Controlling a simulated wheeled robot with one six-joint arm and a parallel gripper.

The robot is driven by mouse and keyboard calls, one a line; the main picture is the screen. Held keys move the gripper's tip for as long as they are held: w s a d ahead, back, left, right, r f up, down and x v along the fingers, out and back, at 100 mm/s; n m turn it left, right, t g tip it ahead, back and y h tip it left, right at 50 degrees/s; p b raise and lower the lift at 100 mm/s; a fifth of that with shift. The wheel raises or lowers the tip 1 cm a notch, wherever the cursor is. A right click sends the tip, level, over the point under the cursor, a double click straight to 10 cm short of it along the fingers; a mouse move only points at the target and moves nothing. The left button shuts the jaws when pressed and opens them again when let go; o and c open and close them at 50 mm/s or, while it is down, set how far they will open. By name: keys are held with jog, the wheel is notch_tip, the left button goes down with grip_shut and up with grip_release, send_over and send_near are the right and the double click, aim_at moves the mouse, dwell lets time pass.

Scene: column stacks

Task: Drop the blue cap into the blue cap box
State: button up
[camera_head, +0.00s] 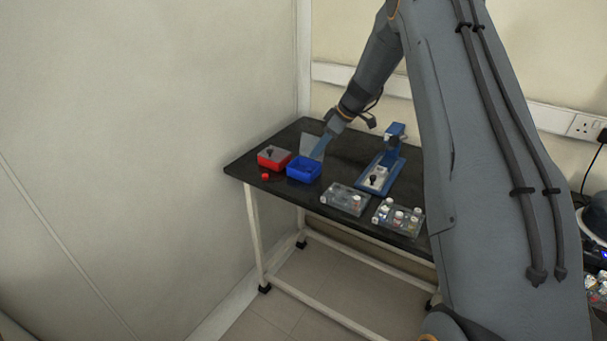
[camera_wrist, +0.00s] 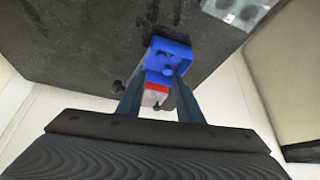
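The blue cap box (camera_head: 304,170) is an open blue tray near the left end of the black table. It also shows in the wrist view (camera_wrist: 158,46), ahead of my fingertips. My gripper (camera_head: 319,153) is over the right side of this box, pointing down. In the wrist view my gripper (camera_wrist: 162,72) has its two fingers apart, with a clear gap between them. A small dark blue round shape (camera_wrist: 168,71) shows between the fingertips, against the box; I cannot tell if it is the blue cap. No other blue cap can be made out.
A red box (camera_head: 275,158) stands just left of the blue one. A small red cap (camera_head: 265,176) lies in front of it. A blue stand (camera_head: 391,160) and two clear racks (camera_head: 345,199) (camera_head: 398,217) with vials are to the right.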

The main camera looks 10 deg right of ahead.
jog(key=v, duration=0.3)
jog(key=shift+s+r+b, duration=0.15)
jog(key=shift+b, duration=0.2)
jog(key=s+a+m+g+h, duration=0.1)
jog(key=s+m, duration=0.4)
jog(key=s, duration=1.5)
jog(key=s+a+m+g+h, duration=0.1)
jog(key=s+a+m+h, duration=0.3)
jog(key=s, duration=1.6)
jog(key=shift+s+a+r+m+g, duration=0.25)
jog(key=shift+a+m, duration=0.35)
jog(key=shift+m, duration=0.5)
jog(key=shift+w, duration=0.1)
jog(key=shift+c, duration=0.2)
